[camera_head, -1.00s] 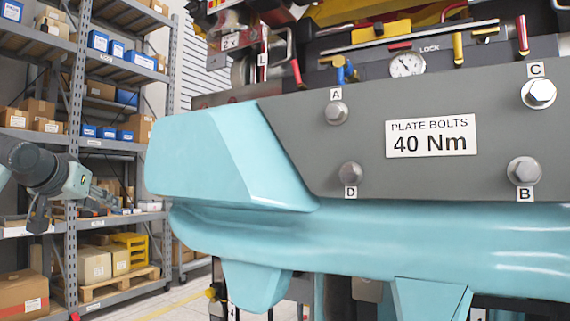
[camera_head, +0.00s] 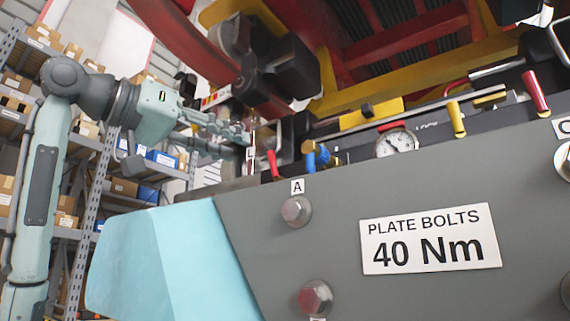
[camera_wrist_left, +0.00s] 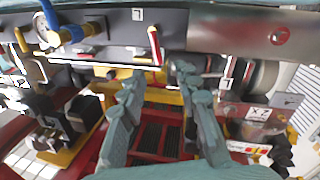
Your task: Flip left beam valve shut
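A short red-handled lever (camera_head: 273,164), which seems to be the left beam valve, stands near the L label (camera_head: 250,161) behind the top edge of the grey panel. My left gripper (camera_head: 240,138) is beside the label, its fingers pointing right toward the lever. In the left wrist view, the red lever (camera_wrist_left: 155,46) with a pale tip lies just beyond my spread fingers (camera_wrist_left: 158,76), roughly between them. The fingers are apart, with nothing held. Whether they touch the lever cannot be told.
A blue lever (camera_head: 318,154) and a pressure gauge (camera_head: 395,142) are right of the red lever. Yellow (camera_head: 456,118) and red (camera_head: 535,92) levers stand further right. The grey bolted panel (camera_head: 335,210) is in front. Red and yellow framework hangs above; shelves stand behind left.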

